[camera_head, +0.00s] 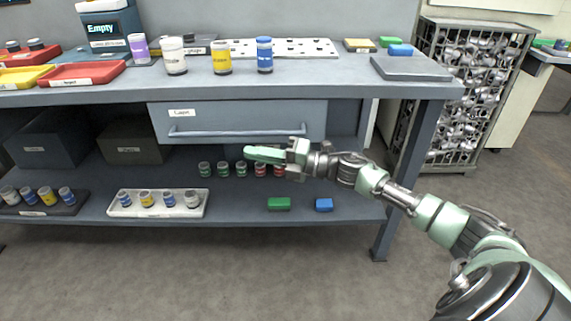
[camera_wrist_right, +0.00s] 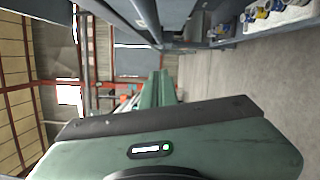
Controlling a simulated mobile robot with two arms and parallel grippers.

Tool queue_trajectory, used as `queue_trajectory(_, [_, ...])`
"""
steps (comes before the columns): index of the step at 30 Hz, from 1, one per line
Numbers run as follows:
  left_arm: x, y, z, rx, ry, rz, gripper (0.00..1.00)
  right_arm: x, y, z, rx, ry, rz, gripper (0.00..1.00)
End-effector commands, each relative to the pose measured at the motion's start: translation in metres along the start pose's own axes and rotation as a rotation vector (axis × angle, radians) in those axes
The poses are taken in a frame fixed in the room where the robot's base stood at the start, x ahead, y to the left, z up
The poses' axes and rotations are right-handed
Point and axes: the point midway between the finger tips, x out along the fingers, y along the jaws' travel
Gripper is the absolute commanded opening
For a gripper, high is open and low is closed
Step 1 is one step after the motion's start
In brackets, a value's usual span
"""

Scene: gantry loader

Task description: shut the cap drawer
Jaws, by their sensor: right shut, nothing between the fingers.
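The cap drawer (camera_head: 245,115) is a grey-blue drawer with a small label and a long bar handle (camera_head: 220,133), under the workbench top. Its front sits just below the bench edge; I cannot tell for sure how far it stands out. My right gripper (camera_head: 252,154) is shut and empty, just below and in front of the drawer's lower edge, pointing left. A gap to the handle seems to show. In the right wrist view the green fingers (camera_wrist_right: 160,90) are together, with grey bench parts along the top. My left gripper is not in view.
Bottles, trays and boxes stand on the bench top (camera_head: 330,91). The lower shelf (camera_head: 240,212) holds a white tray (camera_head: 158,211) of jars, small jars behind my gripper, and a green and a blue block. A metal-mesh bin (camera_head: 470,95) stands right. The floor in front is clear.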

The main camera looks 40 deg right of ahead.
Motion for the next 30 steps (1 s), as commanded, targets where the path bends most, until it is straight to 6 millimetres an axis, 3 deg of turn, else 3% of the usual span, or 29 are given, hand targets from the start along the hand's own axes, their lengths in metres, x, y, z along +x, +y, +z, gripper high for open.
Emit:
queue_trajectory(9, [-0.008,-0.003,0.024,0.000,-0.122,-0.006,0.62,-0.051,-0.002,-0.003,0.003,0.004,-0.006,0.00])
queue_trajectory(15, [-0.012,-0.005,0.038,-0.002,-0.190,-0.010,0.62,-0.071,-0.002,-0.003,0.003,0.004,-0.003,0.00])
queue_trajectory(24, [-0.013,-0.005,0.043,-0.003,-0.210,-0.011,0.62,-0.075,-0.002,-0.003,0.006,0.001,0.000,0.00])
queue_trajectory(30, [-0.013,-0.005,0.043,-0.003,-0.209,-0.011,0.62,-0.057,-0.022,-0.023,0.182,-0.131,0.021,0.00])
